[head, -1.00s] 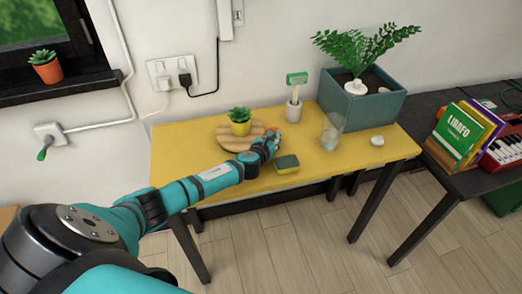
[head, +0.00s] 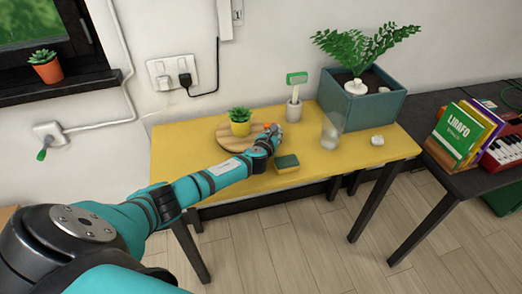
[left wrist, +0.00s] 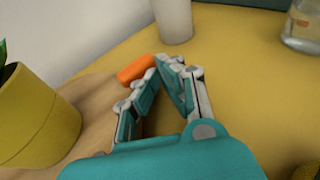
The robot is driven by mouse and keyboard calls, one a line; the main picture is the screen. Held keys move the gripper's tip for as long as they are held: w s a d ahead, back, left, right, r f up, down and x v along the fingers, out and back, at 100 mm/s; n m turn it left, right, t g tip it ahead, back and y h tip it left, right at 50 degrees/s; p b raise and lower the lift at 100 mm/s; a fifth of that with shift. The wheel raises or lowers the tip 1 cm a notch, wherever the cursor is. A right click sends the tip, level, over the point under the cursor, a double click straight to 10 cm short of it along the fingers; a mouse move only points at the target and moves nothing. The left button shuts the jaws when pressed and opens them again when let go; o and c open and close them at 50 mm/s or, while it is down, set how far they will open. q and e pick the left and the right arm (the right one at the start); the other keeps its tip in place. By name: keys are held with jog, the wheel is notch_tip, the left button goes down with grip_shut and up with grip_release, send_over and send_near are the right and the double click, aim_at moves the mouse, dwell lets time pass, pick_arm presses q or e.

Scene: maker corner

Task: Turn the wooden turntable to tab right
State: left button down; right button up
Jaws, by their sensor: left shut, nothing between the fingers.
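The round wooden turntable (head: 228,142) lies on the yellow table and carries a yellow pot (head: 240,128) with a small succulent. Its orange tab (head: 267,125) is at the turntable's right edge, slightly toward the wall. In the left wrist view the tab (left wrist: 136,69) lies just beside my left fingertips, on their left; I cannot tell whether they touch. My left gripper (head: 275,132) is shut and empty at the right edge of the turntable; it also shows in the left wrist view (left wrist: 164,66). My arm covers the turntable's front right part. My right gripper is not in view.
A green and yellow sponge (head: 287,163) lies in front of my gripper. A white cup with a green-headed brush (head: 294,108) stands behind it. A glass jar (head: 331,131), a whitish lump (head: 377,140) and a blue planter (head: 360,108) are to the right.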

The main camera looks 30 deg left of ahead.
pick_arm(q)
jog(key=shift+s, duration=0.1)
jog(key=v, duration=1.2)
